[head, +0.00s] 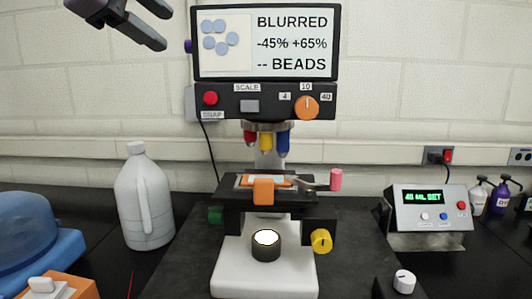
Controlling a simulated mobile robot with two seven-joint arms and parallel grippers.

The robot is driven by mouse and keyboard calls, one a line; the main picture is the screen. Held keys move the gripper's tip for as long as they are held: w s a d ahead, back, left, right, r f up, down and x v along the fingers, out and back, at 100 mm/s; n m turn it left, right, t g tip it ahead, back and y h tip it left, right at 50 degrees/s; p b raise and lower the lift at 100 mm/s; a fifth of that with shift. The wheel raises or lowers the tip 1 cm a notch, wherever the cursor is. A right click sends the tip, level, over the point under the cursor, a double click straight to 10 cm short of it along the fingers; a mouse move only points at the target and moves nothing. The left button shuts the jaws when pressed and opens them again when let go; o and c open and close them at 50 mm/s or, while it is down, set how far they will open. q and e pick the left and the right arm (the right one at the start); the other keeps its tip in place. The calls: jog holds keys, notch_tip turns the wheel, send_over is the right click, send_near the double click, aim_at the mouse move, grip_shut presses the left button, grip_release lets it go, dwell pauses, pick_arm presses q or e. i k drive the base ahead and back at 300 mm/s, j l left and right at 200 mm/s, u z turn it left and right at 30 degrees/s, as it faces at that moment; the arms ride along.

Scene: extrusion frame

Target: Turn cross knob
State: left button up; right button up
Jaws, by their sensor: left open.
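A microscope (222,262) with a white base stands in the middle of the head view. Several knobs show on it: a yellow knob (321,240) with a dark mark at the right of its base, a green knob (215,215) at the left, a pink knob (336,179) beside the stage, and an orange dial (306,106) under the screen. No label shows which one is the cross knob. My left gripper (165,28) is open and empty at the upper left, well above and left of the stage, touching nothing. My right gripper is out of view.
The screen (265,43) reads "BLURRED -45% +65% -- BEADS". A white jug (144,200) and blue object (35,232) stand left. A control box (430,208) and a white knob on a black block (404,281) are right. Dark bench shows between them.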

aim_at(321, 241)
jog(key=k+j, duration=0.65)
jog(key=k, duration=0.15)
